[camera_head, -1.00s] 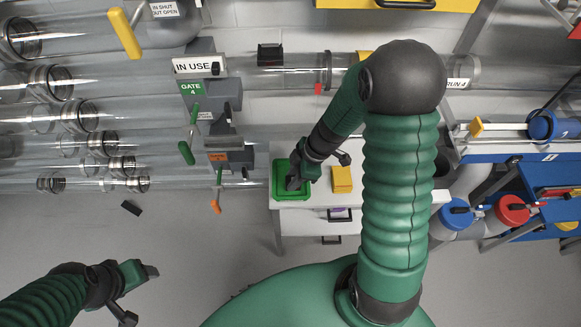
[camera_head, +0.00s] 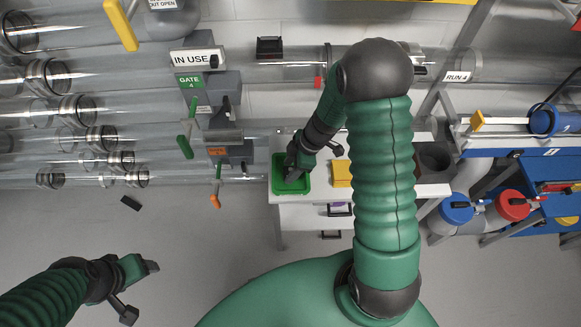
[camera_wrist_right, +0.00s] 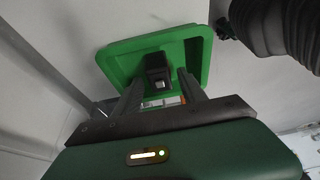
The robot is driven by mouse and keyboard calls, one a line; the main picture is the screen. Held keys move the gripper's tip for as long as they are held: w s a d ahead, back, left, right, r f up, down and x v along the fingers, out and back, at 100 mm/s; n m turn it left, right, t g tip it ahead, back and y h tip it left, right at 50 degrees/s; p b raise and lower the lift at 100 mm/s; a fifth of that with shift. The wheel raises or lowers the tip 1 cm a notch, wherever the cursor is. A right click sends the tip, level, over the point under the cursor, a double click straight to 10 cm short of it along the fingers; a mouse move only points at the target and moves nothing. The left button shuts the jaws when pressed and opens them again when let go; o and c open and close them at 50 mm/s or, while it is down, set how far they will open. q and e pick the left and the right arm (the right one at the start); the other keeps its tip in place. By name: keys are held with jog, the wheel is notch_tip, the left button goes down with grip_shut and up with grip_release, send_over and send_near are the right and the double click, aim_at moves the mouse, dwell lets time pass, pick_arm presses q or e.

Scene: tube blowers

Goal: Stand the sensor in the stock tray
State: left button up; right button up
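The green stock tray (camera_head: 293,187) lies on the white bench and also shows in the right wrist view (camera_wrist_right: 197,58). A small dark block, apparently the sensor (camera_wrist_right: 157,68), shows upright over the tray floor in the right wrist view. My right gripper (camera_head: 292,173) is low over the tray; its two fingers (camera_wrist_right: 161,84) are apart on either side of the block, with a narrow gap on the right. Whether the block's base touches the tray is hidden. My left gripper (camera_head: 152,267) is at the lower left, away from the bench; its finger gap cannot be made out.
A yellow block (camera_head: 342,173) sits right of the tray, and a dark round container (camera_head: 434,160) is farther right. Clear tubes and gate levers (camera_head: 185,146) are on the left. Blue shelving (camera_head: 545,180) stands on the right.

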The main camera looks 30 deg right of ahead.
jog(key=shift+r+p, duration=0.3)
jog(key=shift+p, duration=0.05)
jog(key=p+v, duration=0.2)
jog(key=v, duration=1)
pick_arm(q)
jog(key=v, duration=0.2)
jog(key=shift+w+r, duration=0.15)
jog(key=shift+r, duration=0.2)
pick_arm(e)
jog(key=s+a+r+m+h, duration=0.1)
jog(key=s+a+m+h, duration=0.2)
jog(key=s+a+m, duration=0.4)
jog(key=a+m, duration=0.4)
jog(key=shift+s+a+r+m+h, duration=0.2)
jog(key=shift+r+m+h, duration=0.1)
jog(key=shift+r+m, duration=0.1)
pick_arm(q)
jog(key=shift+d, duration=0.1)
jog(key=shift+c, duration=0.4)
pick_arm(e)
jog(key=shift+c, duration=0.2)
